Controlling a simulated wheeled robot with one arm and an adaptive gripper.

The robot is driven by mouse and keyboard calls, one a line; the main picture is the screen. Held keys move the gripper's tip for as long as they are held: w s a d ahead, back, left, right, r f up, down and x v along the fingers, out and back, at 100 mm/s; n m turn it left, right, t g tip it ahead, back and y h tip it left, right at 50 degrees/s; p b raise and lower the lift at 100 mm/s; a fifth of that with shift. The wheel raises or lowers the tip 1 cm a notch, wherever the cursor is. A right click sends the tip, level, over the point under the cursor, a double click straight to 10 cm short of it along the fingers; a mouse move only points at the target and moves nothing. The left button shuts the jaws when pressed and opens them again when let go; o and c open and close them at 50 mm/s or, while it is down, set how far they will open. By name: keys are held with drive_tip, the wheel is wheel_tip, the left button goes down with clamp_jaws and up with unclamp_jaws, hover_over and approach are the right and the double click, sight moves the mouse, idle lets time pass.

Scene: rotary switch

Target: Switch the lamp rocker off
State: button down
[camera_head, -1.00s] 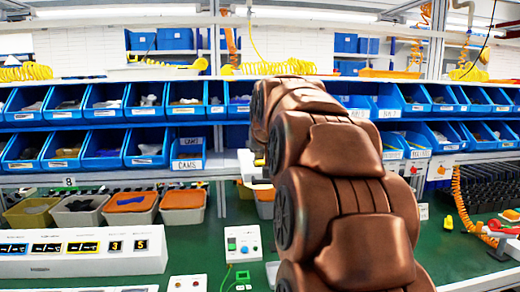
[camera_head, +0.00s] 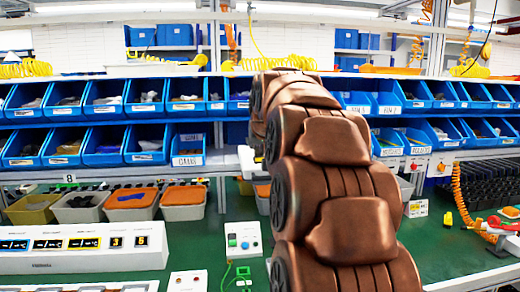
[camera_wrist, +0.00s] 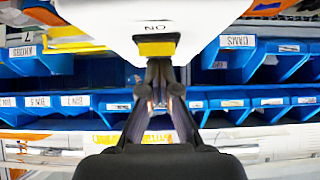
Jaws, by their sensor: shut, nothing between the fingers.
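In the wrist view, a white housing (camera_wrist: 100,22) fills the top. It carries a rocker (camera_wrist: 157,47) with a yellow face and dark edge, next to a label "ON" that appears upside down. My gripper (camera_wrist: 158,68) is shut and empty, its dark fingertips right at the lower edge of the rocker in the picture. I cannot tell whether they touch it. In the head view, my brown arm hides my gripper. A white block (camera_head: 248,163) shows just left of the arm and may be the same housing.
Blue bins (camera_head: 147,145) stand in rows behind the bench. Grey tubs (camera_head: 183,211), a white display panel (camera_head: 80,248) and a small control box (camera_head: 243,240) stand at the left and centre.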

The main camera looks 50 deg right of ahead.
drive_tip(key=shift+w+d+r, duration=0.15)
drive_tip(key=shift+w+d, duration=0.1)
drive_tip(key=shift+w, duration=0.05)
drive_tip(key=shift+r, duration=0.1)
drive_tip(key=r, duration=0.1)
drive_tip(key=r+p, duration=0.2)
drive_tip(key=r, duration=0.1)
drive_tip(key=shift+w+d, duration=0.15)
drive_tip(key=shift+w, duration=0.1)
drive_tip(key=w+r+b+v, duration=0.1)
drive_tip(key=b+v, duration=0.1)
drive_tip(key=v, duration=0.7)
drive_tip(key=shift+d+r, duration=0.2)
drive_tip(key=shift+r, duration=0.3)
drive_tip(key=shift+s, duration=0.2)
